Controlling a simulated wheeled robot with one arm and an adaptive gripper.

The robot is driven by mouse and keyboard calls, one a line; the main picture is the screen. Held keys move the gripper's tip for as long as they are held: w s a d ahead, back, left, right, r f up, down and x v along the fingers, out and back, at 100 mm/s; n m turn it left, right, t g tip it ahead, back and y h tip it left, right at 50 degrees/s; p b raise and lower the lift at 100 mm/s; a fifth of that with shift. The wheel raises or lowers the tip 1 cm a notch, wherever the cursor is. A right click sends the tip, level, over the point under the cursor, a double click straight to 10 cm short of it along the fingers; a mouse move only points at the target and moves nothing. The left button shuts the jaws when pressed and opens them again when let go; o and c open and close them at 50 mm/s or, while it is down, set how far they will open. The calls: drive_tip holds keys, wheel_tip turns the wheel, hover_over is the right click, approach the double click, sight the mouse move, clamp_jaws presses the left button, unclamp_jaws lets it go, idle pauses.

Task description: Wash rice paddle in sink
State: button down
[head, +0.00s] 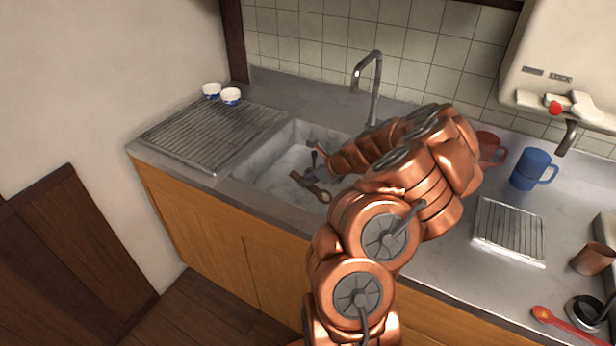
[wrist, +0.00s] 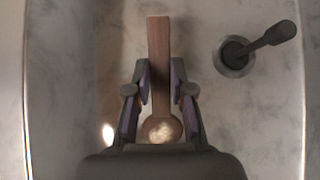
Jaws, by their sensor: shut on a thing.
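The wooden rice paddle (wrist: 158,60) is between the two fingers of my gripper (wrist: 160,100) in the wrist view. My gripper is shut on it. Its narrow bar points away from the gripper, and its rounded end with a pale patch (wrist: 161,130) lies close to the palm. In the head view my gripper (head: 318,175) and the brown paddle (head: 311,187) are over the grey sink basin (head: 262,172). I cannot tell whether the paddle touches the basin. My arm hides the basin's right part. The curved tap (head: 377,85) stands behind the sink; no water is visible.
A ribbed drainboard (head: 185,140) and two small bowls (head: 221,94) are left of the sink. A blue mug (head: 532,168), red mug (head: 489,147), wire rack (head: 508,230) and red spoon (head: 570,323) are on the right. A dark round fitting (wrist: 235,57) with a lever shows in the wrist view.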

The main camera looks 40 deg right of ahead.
drive_tip(key=shift+f+b, duration=0.9)
drive_tip(key=shift+f, duration=2)
drive_tip(key=shift+w+a, duration=0.15)
drive_tip(key=shift+w, duration=0.45)
drive_tip(key=shift+p, duration=0.3)
drive_tip(key=shift+r+p, duration=6.25)
drive_tip(key=shift+r, duration=1.05)
drive_tip(key=shift+r, duration=0.1)
drive_tip(key=shift+r+p, duration=1)
drive_tip(key=shift+r, duration=1.35)
